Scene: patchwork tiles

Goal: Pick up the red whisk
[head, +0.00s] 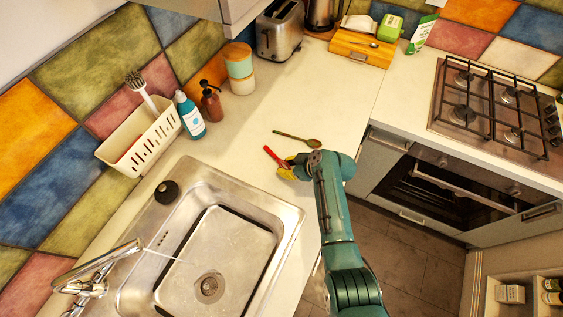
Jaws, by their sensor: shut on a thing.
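The red whisk (273,156) is at the far end of my arm, in the middle of the head view. Its red handle points up and to the left, out over the pale counter. My gripper (288,169), with yellow fingers, is shut on the whisk. The fingers and arm hide the rest of it, and I see no wires. I cannot tell whether the whisk touches the counter.
A wooden spoon (297,139) lies just beyond the whisk. The steel sink (291,215) is at the lower left, with a white basket (140,137), blue bottle (191,116) and brown dispenser (211,103) behind it. The counter towards the toaster (280,31) is clear.

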